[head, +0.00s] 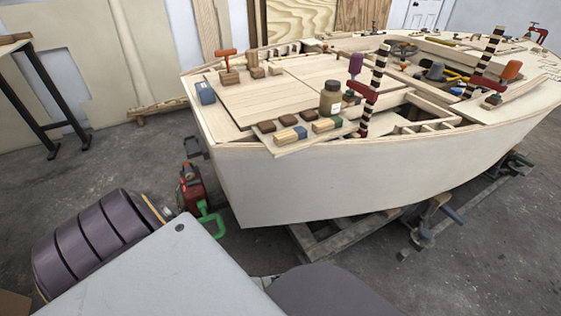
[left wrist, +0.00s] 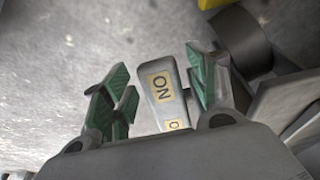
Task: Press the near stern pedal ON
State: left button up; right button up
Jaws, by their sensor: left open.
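In the head view, my left arm reaches in at the lower left, close to the stern of the plywood hull (head: 290,190). The pedal is not clear there. My right gripper is not in view.
A red and black object with a bright green part (head: 209,218) is beside the hull's stern corner. Wooden blocks, a brown jar (head: 330,99) and clamps stand on the deck. A cradle (head: 330,236) supports the hull. The concrete floor at the left is mostly clear.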

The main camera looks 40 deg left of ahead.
pick_arm(q)
jog(key=shift+w+r+g+b, duration=0.15)
jog(key=shift+r+g+b, duration=0.2)
jog(key=shift+g, duration=0.35)
jog(key=shift+d+g+y+b, duration=0.1)
jog(key=shift+g+y+b, duration=0.3)
jog(key=shift+r, duration=0.2)
jog(key=shift+r+p, duration=1.75)
jog(key=shift+r, duration=0.85)
jog(key=shift+r+p, duration=2.45)
jog(key=shift+r, duration=1.85)
jog(key=s+a+r+p, duration=0.3)
jog(key=s+p, duration=0.6)
jog(key=p, duration=0.2)
jog(key=s+a+r+n+p, duration=0.1)
jog(key=s+a+r+p, duration=0.2)
jog(key=s+p, duration=0.6)
jog(key=shift+s+a+p, duration=0.35)
jog(key=shift+a+p, duration=0.4)
jog(key=shift+p, duration=0.5)
jog(key=shift+r, duration=0.1)
